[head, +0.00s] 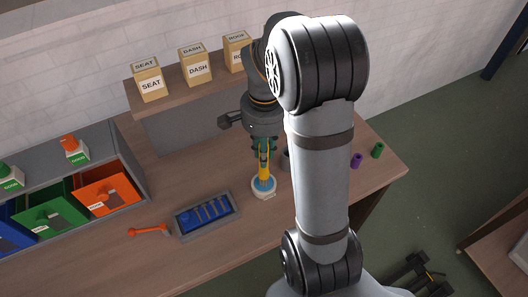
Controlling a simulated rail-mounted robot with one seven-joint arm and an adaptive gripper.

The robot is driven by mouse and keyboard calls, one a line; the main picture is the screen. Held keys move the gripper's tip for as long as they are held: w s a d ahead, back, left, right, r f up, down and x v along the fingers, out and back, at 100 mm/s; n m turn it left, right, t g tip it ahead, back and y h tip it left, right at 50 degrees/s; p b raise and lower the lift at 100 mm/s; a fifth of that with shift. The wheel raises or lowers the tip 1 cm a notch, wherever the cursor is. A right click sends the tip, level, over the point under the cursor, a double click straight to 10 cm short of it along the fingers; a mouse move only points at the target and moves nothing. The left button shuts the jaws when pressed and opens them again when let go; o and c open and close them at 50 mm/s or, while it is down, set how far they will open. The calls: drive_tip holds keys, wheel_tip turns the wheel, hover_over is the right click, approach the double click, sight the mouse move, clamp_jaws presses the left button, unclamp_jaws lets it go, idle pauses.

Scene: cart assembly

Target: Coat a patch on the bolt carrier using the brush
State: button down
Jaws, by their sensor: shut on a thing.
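My gripper (267,151) points down over the table and is shut on a yellow-handled brush (264,162), held roughly upright. The lower end of the brush is at a round white dish (264,195) with blue in it. I cannot tell whether the tip touches the dish or hangs just above it. The bolt carrier appears to be the grey-rimmed tray (182,232) with a blue inside, left of the dish; several bolt-like shapes lie in it. My arm covers the table to the right of the gripper.
An orange tool (149,230) lies left of the tray. Blue, green and orange bins (106,193) stand at the left. Labelled boxes (151,83) sit on a raised shelf behind. Purple (357,160) and green (377,150) cylinders stand at the right. The front table strip looks clear.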

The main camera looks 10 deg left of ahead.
idle(0.6)
drive_tip(key=shift+r+p, duration=2.8)
drive_tip(key=shift+r, duration=0.7)
